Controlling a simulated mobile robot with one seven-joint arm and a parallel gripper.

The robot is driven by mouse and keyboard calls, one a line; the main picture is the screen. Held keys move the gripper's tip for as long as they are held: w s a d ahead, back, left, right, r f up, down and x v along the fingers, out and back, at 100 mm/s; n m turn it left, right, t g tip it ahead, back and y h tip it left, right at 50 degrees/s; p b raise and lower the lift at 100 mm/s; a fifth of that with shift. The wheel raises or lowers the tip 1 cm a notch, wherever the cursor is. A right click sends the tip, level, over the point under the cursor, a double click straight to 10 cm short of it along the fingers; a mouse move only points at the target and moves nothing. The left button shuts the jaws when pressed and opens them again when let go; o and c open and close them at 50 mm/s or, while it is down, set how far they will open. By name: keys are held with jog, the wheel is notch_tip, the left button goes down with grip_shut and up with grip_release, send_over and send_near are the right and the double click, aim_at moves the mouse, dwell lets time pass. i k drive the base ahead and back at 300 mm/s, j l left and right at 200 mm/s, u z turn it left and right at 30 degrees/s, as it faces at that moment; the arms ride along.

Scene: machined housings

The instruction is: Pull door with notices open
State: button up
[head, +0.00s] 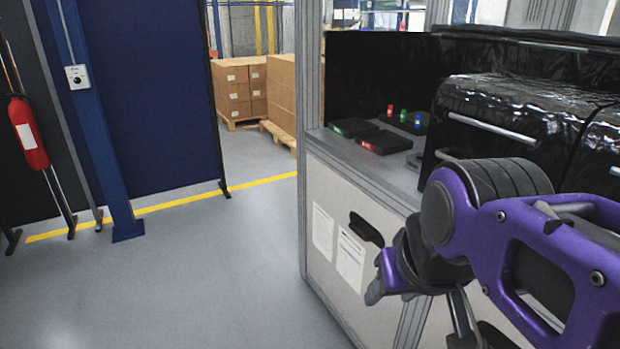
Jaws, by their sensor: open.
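The door with notices (330,192) is a pale grey panel low on the cabinet, and it looks shut, in line with the frame. Two white paper notices (350,262) are fixed to it. A black handle (367,229) sits on its upper right part. My gripper (377,277) is at the end of my purple arm, in front of the door's lower right area. It is open and appears just below the handle in the picture. Contact with the door cannot be told. My arm hides part of the cabinet to the right.
The worktop (345,148) above the door carries dark boxes (384,142) and small coloured pieces. Black cases with handles (515,120) stand at the right. Grey floor (220,280) is clear at left. A blue post (100,150) and red extinguisher (28,134) stand farther left.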

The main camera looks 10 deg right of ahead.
aim_at(347, 229)
jog(key=i+j+z, duration=0.65)
jog(key=k+l, duration=0.1)
